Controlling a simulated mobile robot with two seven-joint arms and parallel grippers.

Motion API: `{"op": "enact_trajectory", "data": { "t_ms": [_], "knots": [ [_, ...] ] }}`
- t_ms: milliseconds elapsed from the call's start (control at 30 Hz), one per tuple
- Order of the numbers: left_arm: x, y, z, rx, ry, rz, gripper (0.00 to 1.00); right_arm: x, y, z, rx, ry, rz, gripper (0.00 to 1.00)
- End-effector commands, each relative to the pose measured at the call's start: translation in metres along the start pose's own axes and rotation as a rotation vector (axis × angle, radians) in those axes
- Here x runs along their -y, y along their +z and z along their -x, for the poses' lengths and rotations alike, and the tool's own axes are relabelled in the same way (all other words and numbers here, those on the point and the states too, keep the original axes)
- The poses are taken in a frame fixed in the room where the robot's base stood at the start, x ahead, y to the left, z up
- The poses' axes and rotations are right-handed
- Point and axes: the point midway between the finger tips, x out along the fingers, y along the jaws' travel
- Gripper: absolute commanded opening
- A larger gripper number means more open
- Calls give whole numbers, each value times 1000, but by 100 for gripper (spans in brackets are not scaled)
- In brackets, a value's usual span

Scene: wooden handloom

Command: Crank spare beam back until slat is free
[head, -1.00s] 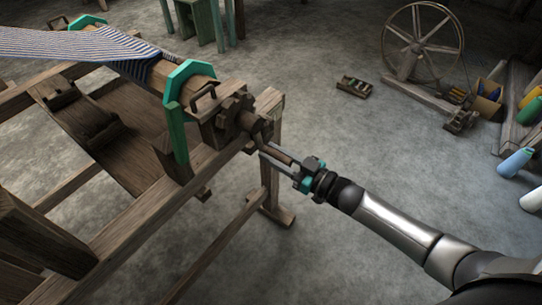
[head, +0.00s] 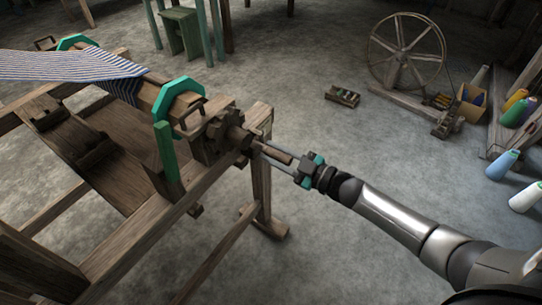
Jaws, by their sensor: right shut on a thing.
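The wooden beam (head: 152,92) lies across the loom frame, with blue-and-white striped cloth (head: 75,66) running onto it from the left. A teal octagonal flange (head: 177,91) sits near its right end, beside a dark toothed wheel (head: 222,130). A crank with a round wooden handle (head: 277,154) sticks out past the wheel. My right gripper (head: 266,151) is shut on this handle, its two long fingers lying along either side of it. I cannot make out the slat for certain; the cloth covers part of the beam. My left gripper is not in view.
The loom's side rail (head: 133,226) runs below the beam, and an upright post (head: 261,178) stands close under the crank. Open floor lies between.

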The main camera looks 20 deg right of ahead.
Motion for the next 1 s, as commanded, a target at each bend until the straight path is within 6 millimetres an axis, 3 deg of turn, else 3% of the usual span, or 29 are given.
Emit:
{"op": "enact_trajectory", "data": {
  "t_ms": [400, 1000],
  "knots": [
    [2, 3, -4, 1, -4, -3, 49, -12, -2, 0, 2, 1, 115, 0],
    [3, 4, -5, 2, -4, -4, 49, -13, -3, 0, 2, 2, 134, 0]
  ]
}}
